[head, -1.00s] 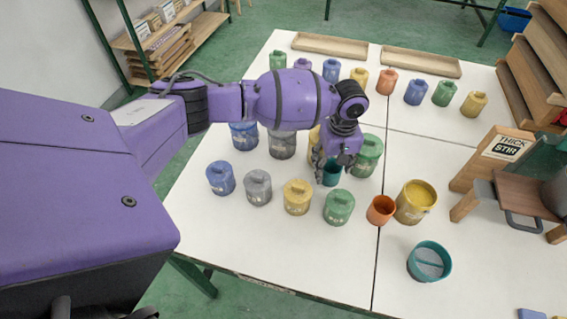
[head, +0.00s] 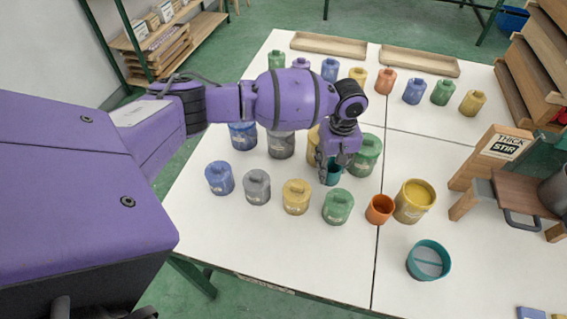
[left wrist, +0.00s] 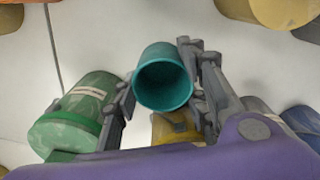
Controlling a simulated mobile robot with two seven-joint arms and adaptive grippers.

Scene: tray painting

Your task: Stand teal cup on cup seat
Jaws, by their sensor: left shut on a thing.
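The teal cup (head: 334,177) is among the jars near the middle of the table, partly hidden by my left gripper in the head view. In the left wrist view the teal cup (left wrist: 163,78) shows its open, empty mouth toward the camera. My left gripper (head: 332,163) is shut on it, with one finger on each side of the cup. I cannot tell whether its base touches the table. I cannot clearly make out a cup seat. My right gripper is not in view.
A green lidded jar (head: 338,206) stands in front of the cup, and another green jar (head: 366,155) close behind it. An orange cup (head: 379,209), a yellow pot (head: 414,202) and a teal round dish (head: 429,261) lie to the right. A wooden stand (head: 478,170) is farther right.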

